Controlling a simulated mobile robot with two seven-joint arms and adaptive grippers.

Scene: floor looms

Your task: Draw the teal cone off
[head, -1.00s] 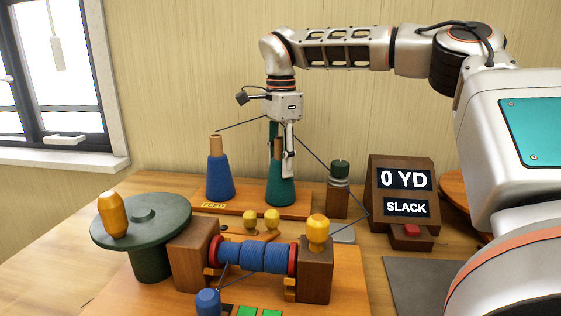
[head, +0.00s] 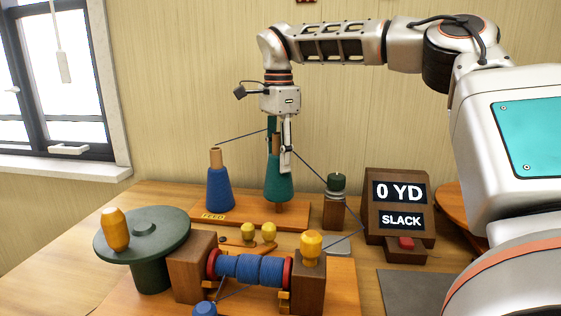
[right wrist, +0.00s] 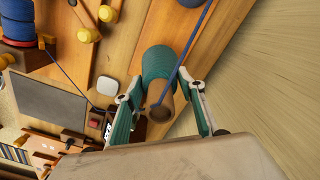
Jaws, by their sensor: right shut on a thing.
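The teal cone (head: 279,183) is a yarn cone on a tan core. It is held upright, with its base a little above the wooden feed board (head: 240,213) and a short brown peg showing below it. My right gripper (head: 280,160) is shut on its upper part from above. In the right wrist view the teal-padded fingers (right wrist: 165,106) close on either side of the tan core (right wrist: 161,108), over the teal yarn (right wrist: 157,62). My left gripper is not in view.
A blue cone (head: 219,190) stands to the left on the same board. A display (head: 398,195) reads "0 YD SLACK". A blue-wound spool (head: 250,268) is in front.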

